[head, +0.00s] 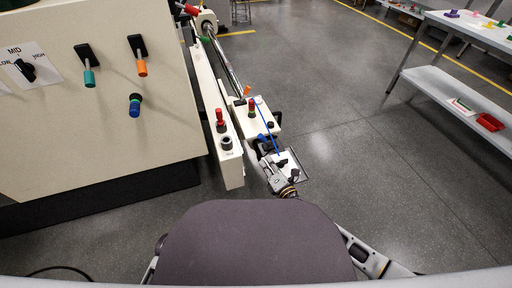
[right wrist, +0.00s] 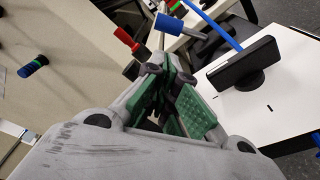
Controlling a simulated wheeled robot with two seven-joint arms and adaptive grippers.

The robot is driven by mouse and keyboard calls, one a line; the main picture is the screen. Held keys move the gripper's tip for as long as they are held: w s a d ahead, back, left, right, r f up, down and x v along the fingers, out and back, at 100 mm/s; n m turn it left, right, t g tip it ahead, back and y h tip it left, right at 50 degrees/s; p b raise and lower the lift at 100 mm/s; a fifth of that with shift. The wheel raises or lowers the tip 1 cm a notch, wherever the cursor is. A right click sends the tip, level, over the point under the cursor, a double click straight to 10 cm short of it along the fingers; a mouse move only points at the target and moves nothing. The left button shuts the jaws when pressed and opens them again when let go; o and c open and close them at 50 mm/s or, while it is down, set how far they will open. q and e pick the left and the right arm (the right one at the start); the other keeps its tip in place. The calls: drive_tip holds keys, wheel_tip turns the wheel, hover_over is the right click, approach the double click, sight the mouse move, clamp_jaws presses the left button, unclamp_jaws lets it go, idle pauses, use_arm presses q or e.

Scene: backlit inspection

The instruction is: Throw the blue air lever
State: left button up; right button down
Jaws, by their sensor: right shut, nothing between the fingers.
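A lever with a blue grip (right wrist: 182,27) on a thin metal rod stands just beyond my right fingertips in the right wrist view. In the head view a small blue grip (head: 262,138) shows beside the white carriage, close to my right gripper (head: 266,153). The right wrist view shows the green-padded fingers of this gripper (right wrist: 167,75) shut and empty. I see no clear contact with the blue grip. My left gripper is out of view.
A thin blue line (head: 267,127) runs to a black block (right wrist: 245,64) on a white plate (right wrist: 285,85). Red-topped (head: 219,116) and black knobs stand close by. A beige panel (head: 90,150) with levers is left; open floor lies right.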

sight(264, 141)
drive_tip(key=shift+w, duration=0.1)
